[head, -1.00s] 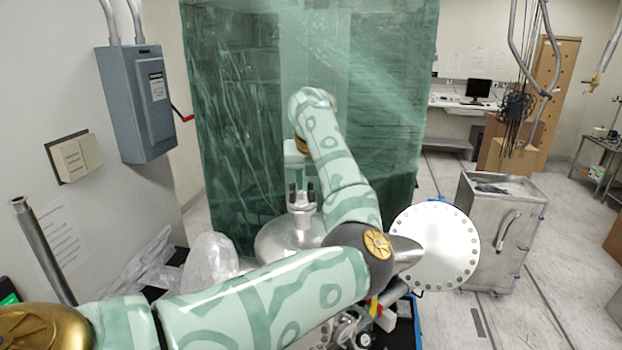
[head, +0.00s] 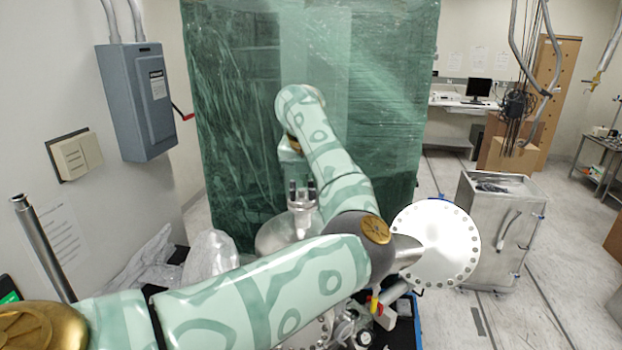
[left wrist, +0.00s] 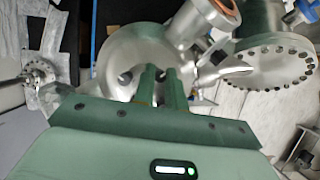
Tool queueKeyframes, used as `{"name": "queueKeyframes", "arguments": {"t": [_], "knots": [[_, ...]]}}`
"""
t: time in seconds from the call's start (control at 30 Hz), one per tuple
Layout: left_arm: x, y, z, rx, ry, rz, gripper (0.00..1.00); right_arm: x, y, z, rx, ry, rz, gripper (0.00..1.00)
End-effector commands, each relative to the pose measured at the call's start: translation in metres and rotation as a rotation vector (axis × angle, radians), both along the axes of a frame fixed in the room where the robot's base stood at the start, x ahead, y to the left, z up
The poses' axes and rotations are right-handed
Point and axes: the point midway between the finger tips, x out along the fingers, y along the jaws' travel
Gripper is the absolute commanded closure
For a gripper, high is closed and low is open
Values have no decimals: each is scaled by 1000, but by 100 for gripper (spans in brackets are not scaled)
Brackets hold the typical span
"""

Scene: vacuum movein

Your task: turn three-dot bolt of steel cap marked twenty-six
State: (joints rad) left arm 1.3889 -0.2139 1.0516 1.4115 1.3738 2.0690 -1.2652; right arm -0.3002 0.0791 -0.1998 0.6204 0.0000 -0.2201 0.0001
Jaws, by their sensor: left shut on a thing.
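My left gripper (head: 299,180) reaches down over a steel vessel in the middle of the head view. In the left wrist view its two green fingers (left wrist: 161,74) stand close together over the domed steel top (left wrist: 118,48). They are shut on a small part that they mostly hide, seemingly one of the dark upright bolts. In the head view, dark posts stand on a pale steel piece (head: 302,213) above the dome. The dots and the number twenty-six cannot be read. My right gripper is out of view.
A large round bolted flange (head: 437,243) stands right of my forearm. Clear plastic wrap (head: 210,258) lies at left. A green wrapped stack (head: 390,110) rises close behind. A steel cart (head: 500,230) stands at right, with open floor beyond.

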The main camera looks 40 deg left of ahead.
Motion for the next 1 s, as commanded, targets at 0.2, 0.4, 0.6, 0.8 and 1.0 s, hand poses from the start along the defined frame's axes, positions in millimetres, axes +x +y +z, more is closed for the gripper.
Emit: {"name": "queueKeyframes", "arguments": {"t": [0.2, 0.4, 0.6, 0.8, 1.0], "knots": [[0, 1, 2, -1, -4, -202, 100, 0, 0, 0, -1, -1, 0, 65], [0, 3, 2, -1, -4, -391, 100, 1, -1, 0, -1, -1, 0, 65], [0, 4, 2, -1, -5, -581, 100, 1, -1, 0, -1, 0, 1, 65], [0, 5, 2, -1, -5, -773, 100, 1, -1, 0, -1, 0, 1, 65], [1, 6, 3, 0, -5, -963, 100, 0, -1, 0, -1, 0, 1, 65]]}}
